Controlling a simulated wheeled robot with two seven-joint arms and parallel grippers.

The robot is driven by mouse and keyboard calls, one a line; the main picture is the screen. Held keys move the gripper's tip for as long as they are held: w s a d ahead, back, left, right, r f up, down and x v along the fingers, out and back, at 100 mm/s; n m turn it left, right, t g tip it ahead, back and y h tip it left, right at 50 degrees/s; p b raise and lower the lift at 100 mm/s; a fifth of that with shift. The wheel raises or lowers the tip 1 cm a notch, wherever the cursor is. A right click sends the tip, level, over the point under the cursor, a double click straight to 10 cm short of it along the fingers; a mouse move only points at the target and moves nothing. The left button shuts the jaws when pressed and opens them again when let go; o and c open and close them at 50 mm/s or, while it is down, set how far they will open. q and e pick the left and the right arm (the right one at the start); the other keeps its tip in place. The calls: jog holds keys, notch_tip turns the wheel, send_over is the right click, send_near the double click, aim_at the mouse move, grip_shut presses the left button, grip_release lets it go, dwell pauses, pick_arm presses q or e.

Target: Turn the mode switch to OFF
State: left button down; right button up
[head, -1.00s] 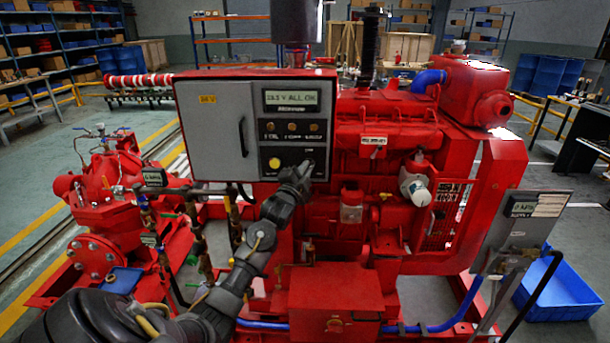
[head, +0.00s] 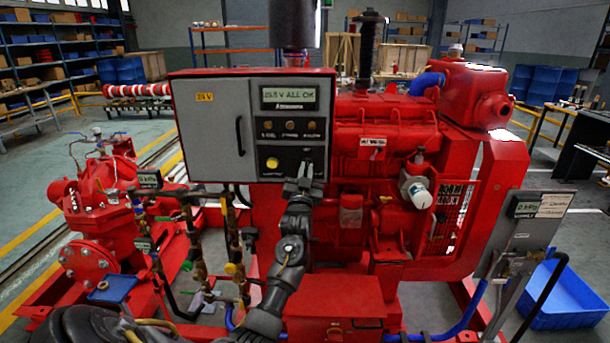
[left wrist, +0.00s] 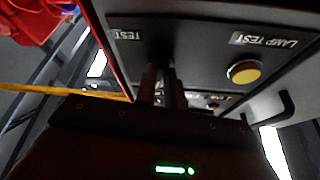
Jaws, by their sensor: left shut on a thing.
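The control panel (head: 213,130) is a grey cabinet in a red frame on the red pumpset. Its black lower section carries a yellow button (head: 272,163), labelled LAMP TEST in the left wrist view (left wrist: 244,72). My left gripper (head: 305,170) is at the lower right of this section, fingers pointing up at the panel face. In the left wrist view its two dark fingers (left wrist: 161,88) are close together against the panel, shut on the mode switch. The switch knob is hidden between and behind the fingers, so its pointer position cannot be read. My right gripper is not in view.
A handle (head: 240,136) sticks out of the cabinet door. Pipes and valves (head: 195,250) stand at the lower left. A blue bin (head: 565,295) lies on the floor at right.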

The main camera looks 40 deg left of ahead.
pick_arm(q)
jog(key=shift+n+g+y, duration=0.4)
jog(key=shift+n+y, duration=0.3)
jog(key=shift+n, duration=0.6)
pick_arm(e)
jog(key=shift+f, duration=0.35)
pick_arm(q)
jog(key=c, duration=1.5)
grip_release()
